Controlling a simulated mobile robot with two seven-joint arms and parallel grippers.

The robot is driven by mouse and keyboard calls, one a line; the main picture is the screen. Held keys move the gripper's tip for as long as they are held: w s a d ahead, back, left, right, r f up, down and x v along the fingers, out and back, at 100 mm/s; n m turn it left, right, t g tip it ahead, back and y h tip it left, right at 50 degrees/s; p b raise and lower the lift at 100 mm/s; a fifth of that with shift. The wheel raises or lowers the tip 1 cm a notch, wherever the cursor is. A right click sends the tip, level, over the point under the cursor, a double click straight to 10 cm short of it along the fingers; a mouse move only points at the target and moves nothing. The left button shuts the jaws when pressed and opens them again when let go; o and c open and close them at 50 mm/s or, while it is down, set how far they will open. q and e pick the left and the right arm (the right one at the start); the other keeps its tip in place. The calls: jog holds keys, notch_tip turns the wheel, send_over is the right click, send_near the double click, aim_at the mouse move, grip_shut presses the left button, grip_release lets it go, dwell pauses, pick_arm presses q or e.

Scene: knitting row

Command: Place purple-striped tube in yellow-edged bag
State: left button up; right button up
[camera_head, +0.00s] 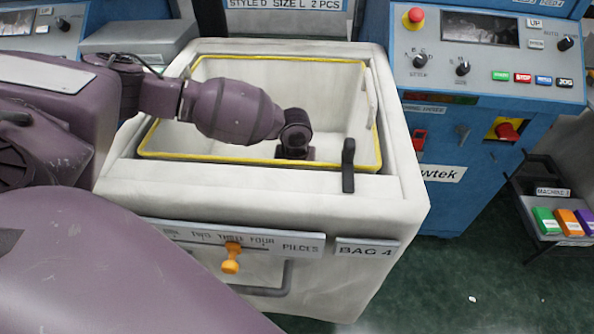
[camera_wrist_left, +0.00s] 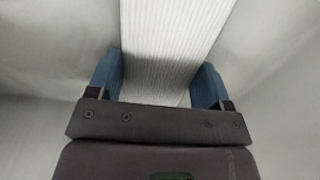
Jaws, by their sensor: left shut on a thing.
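The yellow-edged bag (camera_head: 262,160) is a pale, open bin marked BAG 4, with a yellow rim around its mouth. My left arm reaches over its left side and down into it. In the left wrist view my left gripper (camera_wrist_left: 157,82) has its two blue fingers on either side of a white ribbed tube (camera_wrist_left: 176,40) and is shut on it. The tube runs away from the fingers between pale walls. No purple stripe shows on the visible part. In the head view the fingers and tube are hidden. My right gripper is out of view.
A black upright handle (camera_head: 348,165) stands at the bag's front right rim. An orange slider knob (camera_head: 231,258) is on its front. A blue machine with a control panel (camera_head: 487,55) stands to the right. Green floor (camera_head: 470,280) is mostly clear at front right.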

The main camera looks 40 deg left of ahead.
pick_arm(q)
jog(key=shift+f, duration=0.4)
jog(key=shift+r, duration=0.1)
jog(key=o, duration=0.9)
